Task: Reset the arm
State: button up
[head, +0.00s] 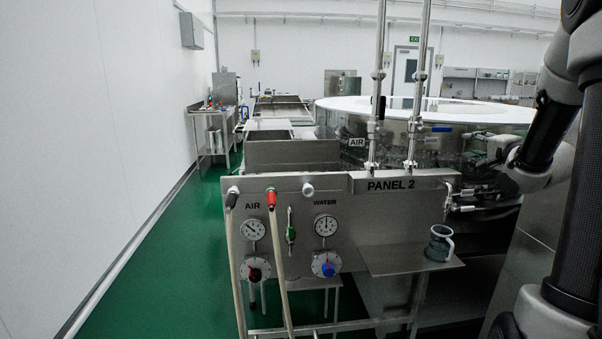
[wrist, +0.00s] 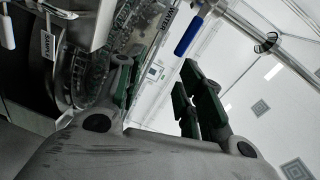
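My arm (head: 545,140) comes in from the right in the head view and bends down toward the washer. My gripper (head: 462,198) is beside the right end of the panel marked PANEL 2 (head: 390,185), small and partly lost against the metal behind it. In the wrist view my gripper (wrist: 156,80) shows two fingers with dark green pads, spread apart with nothing held between them. Part of the washer machinery shows beyond the left finger.
The round washer (head: 435,108) with a white top stands behind the panel. A grey jug-like cup (head: 440,243) stands on a small metal shelf (head: 395,262) below my gripper. Two upright pipes rise above the panel. Green floor (head: 170,270) is clear at the left.

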jog(key=s+d+f+n+g+h, duration=0.3)
jog(key=s+d+f+g, duration=0.2)
jog(key=f, duration=0.5)
jog(key=s+a+f+n+g+h, duration=0.1)
jog(key=s+f+n+g, duration=0.3)
jog(key=s, duration=0.5)
jog(key=s+a+r+n+g+y, duration=0.1)
jog(key=s+a+r+n, duration=0.3)
jog(key=s+a, duration=0.6)
jog(key=s+a+r+n+g+y, duration=0.2)
jog(key=s+a+r+n+y, duration=0.1)
jog(key=s+a, duration=0.7)
jog(key=a+r+n, duration=0.1)
jog(key=a+n, duration=0.1)
jog(key=a, duration=0.1)
jog(key=shift+a+r+g, duration=0.15)
jog(key=shift+a+g, duration=0.05)
jog(key=shift+g, duration=0.1)
jog(key=shift+d, duration=0.1)
